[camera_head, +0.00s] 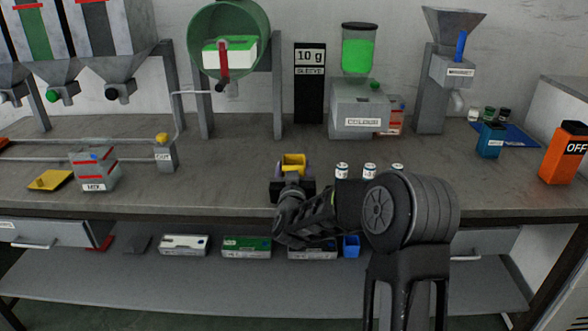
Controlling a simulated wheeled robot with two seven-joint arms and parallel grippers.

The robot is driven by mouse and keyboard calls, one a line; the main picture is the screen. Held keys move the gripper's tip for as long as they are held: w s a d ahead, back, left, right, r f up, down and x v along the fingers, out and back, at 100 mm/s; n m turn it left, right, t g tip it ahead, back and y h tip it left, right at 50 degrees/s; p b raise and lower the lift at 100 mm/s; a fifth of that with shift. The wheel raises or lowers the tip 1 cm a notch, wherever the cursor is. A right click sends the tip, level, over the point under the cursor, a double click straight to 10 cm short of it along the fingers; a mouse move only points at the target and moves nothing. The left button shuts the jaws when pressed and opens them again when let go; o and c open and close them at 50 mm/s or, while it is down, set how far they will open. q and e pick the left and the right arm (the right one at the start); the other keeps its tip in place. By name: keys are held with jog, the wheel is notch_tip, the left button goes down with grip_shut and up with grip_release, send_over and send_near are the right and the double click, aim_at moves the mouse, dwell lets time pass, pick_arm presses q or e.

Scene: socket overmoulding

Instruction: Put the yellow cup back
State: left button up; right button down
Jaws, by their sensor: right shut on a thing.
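The yellow cup (293,159) is at the middle of the workbench, in my right gripper (293,172). My right gripper is shut on it, with a finger on each side of the cup. My forearm and the gripper body hide the cup's lower front, and I cannot tell whether it touches the bench top. My left gripper is not in view.
The grey bench (236,160) has free room left of the cup. Several small white jars (342,171) stand just right of it, partly behind my arm. A green drum (228,20), a black 10 g sign (310,85) and a colour dispenser (360,105) stand behind.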

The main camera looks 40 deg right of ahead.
jog(key=shift+c, duration=2.4)
grip_release()
jog(key=shift+f, duration=0.1)
jog(key=shift+r, duration=0.2)
jog(key=v, duration=1.2)
